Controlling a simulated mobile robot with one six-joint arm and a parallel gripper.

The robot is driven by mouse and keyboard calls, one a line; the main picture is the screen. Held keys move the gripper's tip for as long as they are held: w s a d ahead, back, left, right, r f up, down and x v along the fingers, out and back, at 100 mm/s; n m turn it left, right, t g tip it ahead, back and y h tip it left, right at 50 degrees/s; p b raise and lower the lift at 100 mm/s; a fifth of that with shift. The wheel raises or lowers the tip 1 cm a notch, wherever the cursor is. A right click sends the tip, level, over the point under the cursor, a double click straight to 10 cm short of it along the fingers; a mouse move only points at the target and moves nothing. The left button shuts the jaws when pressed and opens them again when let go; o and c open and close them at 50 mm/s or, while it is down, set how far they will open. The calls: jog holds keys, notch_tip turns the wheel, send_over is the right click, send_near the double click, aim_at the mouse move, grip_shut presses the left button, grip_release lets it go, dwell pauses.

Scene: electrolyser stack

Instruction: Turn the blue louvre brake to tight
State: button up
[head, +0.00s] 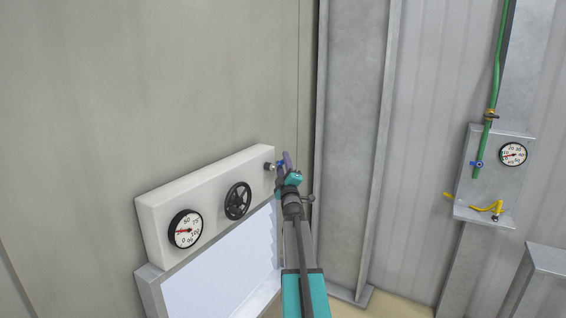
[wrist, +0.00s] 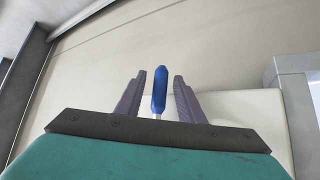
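The blue louvre brake shows in the wrist view as a blue lever handle (wrist: 159,92) on a thin pale stem. In the head view a small bit of blue (head: 279,164) shows beside a dark knob-like pivot at the right end of the white panel. My gripper (head: 286,160) is at that right end and partly hides the lever. In the wrist view my gripper (wrist: 160,80) is open, with one grey finger on each side of the blue handle and a visible gap on both sides.
The white panel (head: 160,215) also carries a round gauge (head: 186,230) and a black handwheel (head: 238,200), left of my gripper. A light louvre window (head: 225,270) lies below. A steel column (head: 355,140) stands to the right. Farther right, a plate holds another gauge (head: 513,154) and a yellow lever (head: 486,207).

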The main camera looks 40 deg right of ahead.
jog(key=shift+w+d, duration=0.1)
jog(key=shift+w, duration=0.05)
grip_shut()
dwell(0.4)
